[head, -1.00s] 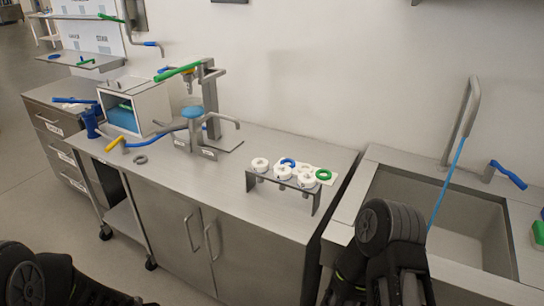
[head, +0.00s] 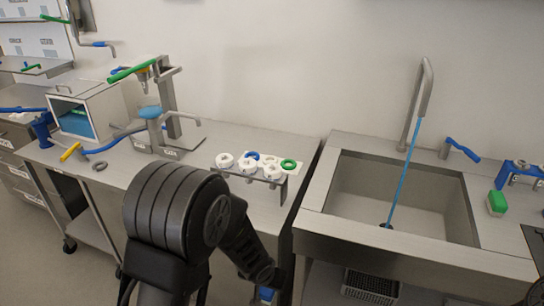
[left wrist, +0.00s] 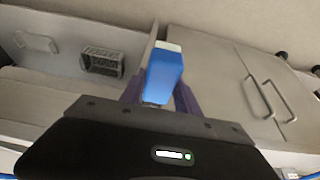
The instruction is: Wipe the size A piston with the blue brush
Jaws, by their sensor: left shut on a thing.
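My left gripper (left wrist: 159,92) is shut on the blue brush (left wrist: 165,72), which has a pale end and sits between the two fingers. In the head view a small blue bit of the brush (head: 267,293) shows at the bottom edge, below my left arm, in front of the counter; the gripper itself is mostly hidden there. Several white pistons (head: 247,166) sit in a grey metal stand (head: 282,190) on the counter. Their size marks are too small to read, so I cannot tell which is size A. My right gripper is out of view.
A filling machine (head: 165,110) and box stand left.

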